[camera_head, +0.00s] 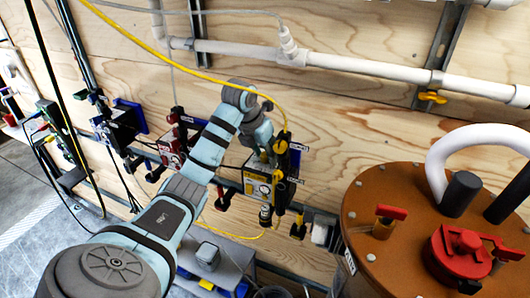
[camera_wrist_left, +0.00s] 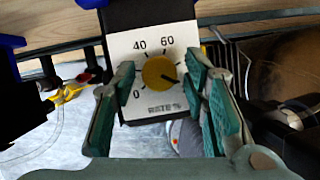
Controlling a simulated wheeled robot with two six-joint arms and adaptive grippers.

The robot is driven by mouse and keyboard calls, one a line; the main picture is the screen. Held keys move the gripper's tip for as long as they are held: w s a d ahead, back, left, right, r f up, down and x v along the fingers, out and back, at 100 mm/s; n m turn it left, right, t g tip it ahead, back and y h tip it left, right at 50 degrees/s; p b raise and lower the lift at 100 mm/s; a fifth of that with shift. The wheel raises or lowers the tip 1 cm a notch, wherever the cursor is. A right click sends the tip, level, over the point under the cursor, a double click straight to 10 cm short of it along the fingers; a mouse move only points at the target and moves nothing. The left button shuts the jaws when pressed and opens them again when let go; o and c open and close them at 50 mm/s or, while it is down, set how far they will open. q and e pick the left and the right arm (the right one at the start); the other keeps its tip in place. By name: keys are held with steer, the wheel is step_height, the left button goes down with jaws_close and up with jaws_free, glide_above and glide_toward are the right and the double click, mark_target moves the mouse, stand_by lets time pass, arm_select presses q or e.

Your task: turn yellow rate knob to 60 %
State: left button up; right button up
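The yellow rate knob (camera_wrist_left: 159,72) sits at the middle of a white dial plate (camera_wrist_left: 150,110) marked "RATE %", with 0, 40 and 60 readable. Its dark pointer line points right and slightly down, well clockwise of the 60 mark. The high-end numbers are hidden behind my finger. My left gripper (camera_wrist_left: 157,95) is open, with one green-padded finger on each side of the knob and gaps visible between them. In the head view my left gripper (camera_head: 262,150) is at the yellow-fronted pump box (camera_head: 258,187) on the wall. My right gripper is not in view.
A brown tank lid (camera_head: 395,235) with red valves and a white pipe loop stands at the right. A red unit (camera_head: 173,150) and a blue-backed unit (camera_head: 125,122) hang left of the pump. A yellow hose (camera_head: 190,72) crosses the wood wall.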

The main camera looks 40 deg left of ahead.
arm_select(q)
steer(key=shift+s, duration=0.1)
jaws_close()
steer(key=n+y, duration=0.1)
steer(key=n, duration=0.2)
steer(key=shift+d, duration=0.1)
steer(key=shift+o, duration=1.6)
jaws_free()
